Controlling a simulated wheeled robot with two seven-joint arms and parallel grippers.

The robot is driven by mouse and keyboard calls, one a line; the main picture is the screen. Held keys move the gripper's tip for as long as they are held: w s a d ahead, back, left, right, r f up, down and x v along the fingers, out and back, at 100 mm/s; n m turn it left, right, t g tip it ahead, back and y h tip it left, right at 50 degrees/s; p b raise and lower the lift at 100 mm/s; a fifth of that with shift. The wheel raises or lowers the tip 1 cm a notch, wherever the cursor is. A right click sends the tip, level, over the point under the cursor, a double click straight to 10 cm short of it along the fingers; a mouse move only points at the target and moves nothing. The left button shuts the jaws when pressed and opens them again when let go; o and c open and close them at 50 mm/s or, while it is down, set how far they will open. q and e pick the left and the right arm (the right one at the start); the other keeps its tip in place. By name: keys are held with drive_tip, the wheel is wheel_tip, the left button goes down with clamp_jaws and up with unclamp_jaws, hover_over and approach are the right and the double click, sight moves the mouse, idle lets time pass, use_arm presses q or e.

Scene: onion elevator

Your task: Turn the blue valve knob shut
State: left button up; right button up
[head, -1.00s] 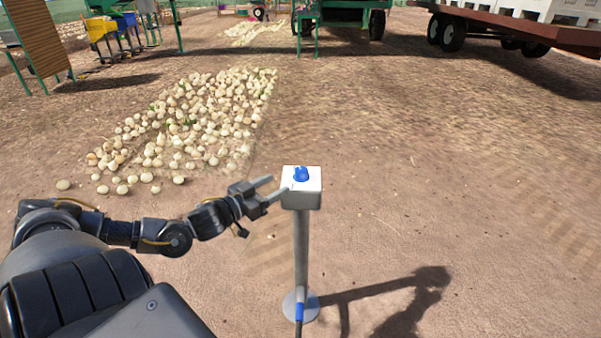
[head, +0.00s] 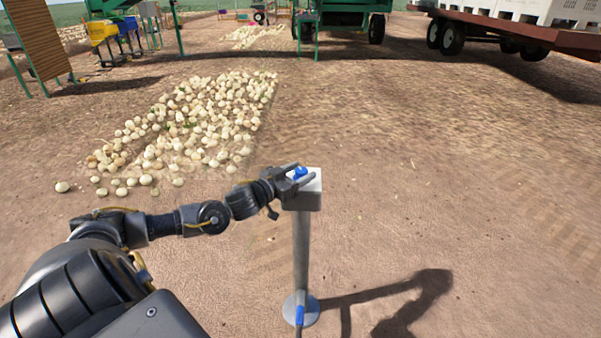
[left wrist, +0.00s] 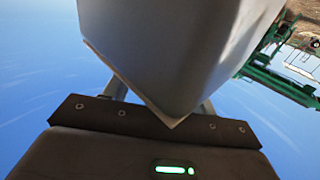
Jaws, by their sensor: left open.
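The blue valve knob (head: 300,172) sits on top of a white box (head: 302,200) on a grey post. My left gripper (head: 304,173) reaches in from the left at the top of the box. Its jaws are open, one finger on the far side of the knob and one on the near side. I cannot tell whether either finger touches the knob. In the left wrist view the white box (left wrist: 175,50) fills the middle and hides the fingertips and the knob. My right gripper is out of view.
The post stands on a round base plate (head: 301,309) with a cable at its foot. A pile of onions (head: 195,115) lies on the dirt to the left. Green machinery and a flatbed trailer (head: 500,28) stand at the back. The ground right of the post is clear.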

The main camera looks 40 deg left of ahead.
use_arm(q)
drive_tip(key=shift+w+d, duration=0.1)
drive_tip(key=shift+w, duration=0.35)
drive_tip(key=c, duration=1)
drive_tip(key=shift+r, duration=0.1)
